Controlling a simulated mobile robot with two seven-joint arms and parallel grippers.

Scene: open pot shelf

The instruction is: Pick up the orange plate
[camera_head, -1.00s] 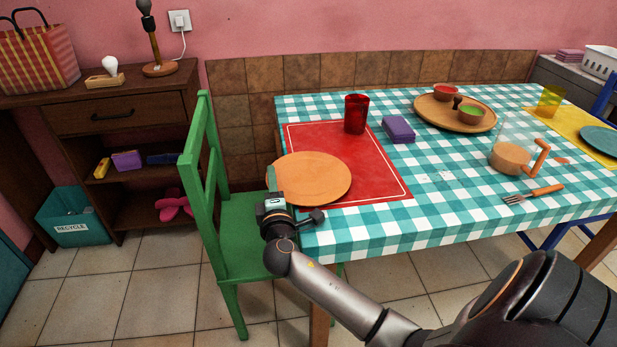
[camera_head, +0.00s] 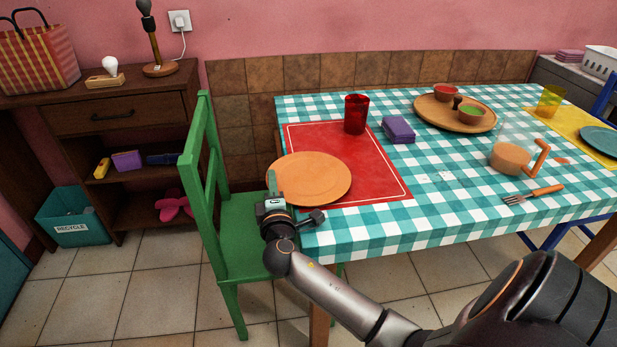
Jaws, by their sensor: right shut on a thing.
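The orange plate (camera_head: 315,178) lies on the red placemat (camera_head: 372,160) near the left end of the checkered table. Its left edge reaches the table's left edge. My right gripper (camera_head: 273,188) is at the plate's near left rim and is shut on it. One finger shows over the plate's top; the other finger is hidden. The plate looks flat, and I cannot tell whether it is lifted off the mat. My left gripper is not in view.
A red cup (camera_head: 356,114) stands behind the plate, with a purple sponge-like block (camera_head: 398,130) to its right. A pitcher (camera_head: 511,157), a fork (camera_head: 533,195) and a round wooden tray (camera_head: 428,110) are farther right. A green chair (camera_head: 235,226) stands close left of the gripper.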

